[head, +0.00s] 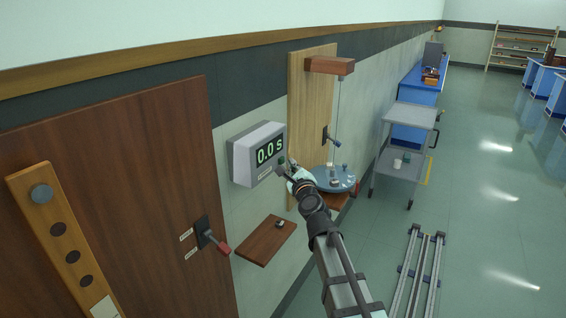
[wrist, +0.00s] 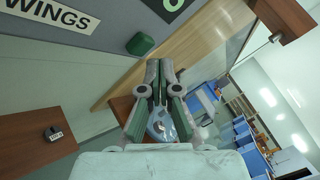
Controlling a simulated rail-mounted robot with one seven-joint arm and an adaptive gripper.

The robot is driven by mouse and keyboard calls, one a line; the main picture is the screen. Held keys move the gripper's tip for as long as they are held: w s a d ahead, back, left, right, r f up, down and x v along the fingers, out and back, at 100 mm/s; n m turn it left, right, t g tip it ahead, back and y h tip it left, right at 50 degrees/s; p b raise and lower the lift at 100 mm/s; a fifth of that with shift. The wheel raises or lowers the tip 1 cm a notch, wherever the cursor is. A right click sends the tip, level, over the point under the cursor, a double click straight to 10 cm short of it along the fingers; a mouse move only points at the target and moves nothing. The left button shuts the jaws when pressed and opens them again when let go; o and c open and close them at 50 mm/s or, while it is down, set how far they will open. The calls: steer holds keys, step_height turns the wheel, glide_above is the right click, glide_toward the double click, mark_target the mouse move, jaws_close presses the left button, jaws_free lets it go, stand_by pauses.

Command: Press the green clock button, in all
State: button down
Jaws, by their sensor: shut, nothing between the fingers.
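The clock (head: 243,157) is a grey box on the wall with a lit green "0.0 s" display. In the wrist view its face (wrist: 100,50) fills the upper left, with a label reading "WINGS". The green button (wrist: 140,43) stands out from that face, dark green and faceted. In the head view it shows small beside my gripper's tip (head: 281,160). My gripper (head: 289,169) is shut and empty, just right of the clock. In the wrist view my fingertips (wrist: 160,66) appear a little below and right of the button, with a gap in the picture; I cannot tell the depth.
A wooden bracket (head: 330,66) holds a wire above a round blue disc (head: 331,180) with small items, right of my gripper. A small wooden shelf (head: 262,243) sits below the clock. A red-handled lever (head: 218,245) is at left. A grey cart (head: 408,117) stands beyond.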

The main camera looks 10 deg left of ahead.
steer(key=shift+s+d+b, duration=0.3)
steer(key=shift+d, duration=0.45)
steer(key=shift+s+d+b, duration=0.25)
steer(key=shift+s+d, duration=0.1)
steer(key=shift+d, duration=0.45)
steer(key=shift+s+d+b, duration=0.3)
steer(key=shift+d, duration=0.45)
